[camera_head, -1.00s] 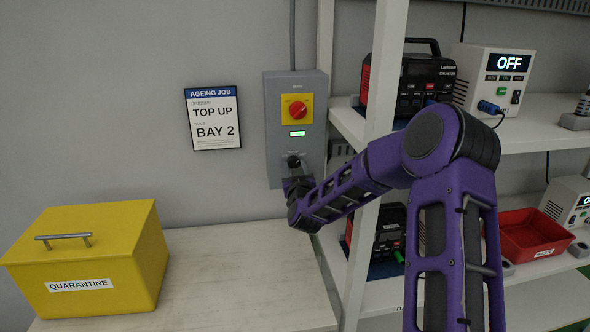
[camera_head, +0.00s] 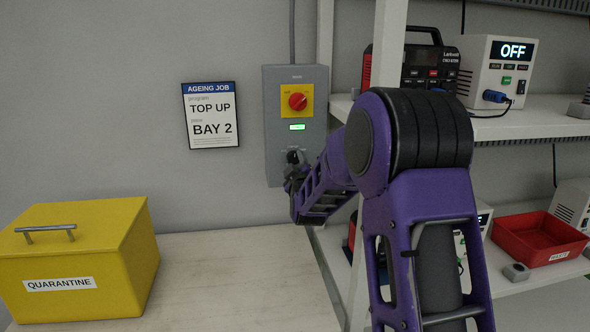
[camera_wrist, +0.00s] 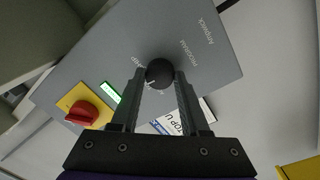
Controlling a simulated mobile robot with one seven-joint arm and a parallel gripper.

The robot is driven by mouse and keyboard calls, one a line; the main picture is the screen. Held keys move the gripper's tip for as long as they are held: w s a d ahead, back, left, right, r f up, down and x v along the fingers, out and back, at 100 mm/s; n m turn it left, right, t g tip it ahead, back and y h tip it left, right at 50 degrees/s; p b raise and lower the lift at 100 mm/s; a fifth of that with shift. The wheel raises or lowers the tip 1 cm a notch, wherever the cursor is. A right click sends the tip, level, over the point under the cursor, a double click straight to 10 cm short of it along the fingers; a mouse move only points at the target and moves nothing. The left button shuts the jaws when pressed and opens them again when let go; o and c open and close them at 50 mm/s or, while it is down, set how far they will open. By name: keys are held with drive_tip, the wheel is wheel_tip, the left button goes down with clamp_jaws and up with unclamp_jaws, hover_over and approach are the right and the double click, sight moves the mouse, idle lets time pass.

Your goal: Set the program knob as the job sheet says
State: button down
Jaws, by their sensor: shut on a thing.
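The black program knob (camera_wrist: 159,73) sits low on the grey wall-mounted control box (camera_head: 280,106). In the wrist view it is between my two fingertips. My gripper (camera_wrist: 160,80) is shut on the knob. The white pointer mark on the knob is small, and I cannot tell exactly which label it faces. In the head view, my gripper (camera_head: 294,166) and arm mostly hide the knob. The job sheet (camera_head: 211,115) on the wall reads "AGEING JOB", program "TOP UP", "BAY 2".
A red rotary switch (camera_head: 298,101) on a yellow plate and a small lit green display (camera_head: 297,127) are above the knob. A yellow quarantine box (camera_head: 82,262) stands at left on the pale bench (camera_head: 225,285). Shelves at right hold chargers and a red tray (camera_head: 540,238).

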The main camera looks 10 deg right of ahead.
drive_tip(key=shift+n, duration=0.5)
drive_tip(key=shift+c, duration=2)
unclamp_jaws()
drive_tip(key=s, duration=1.7)
drive_tip(key=shift+s+a+f, duration=0.2)
drive_tip(key=shift+a+f, duration=0.1)
drive_tip(key=shift+f, duration=0.1)
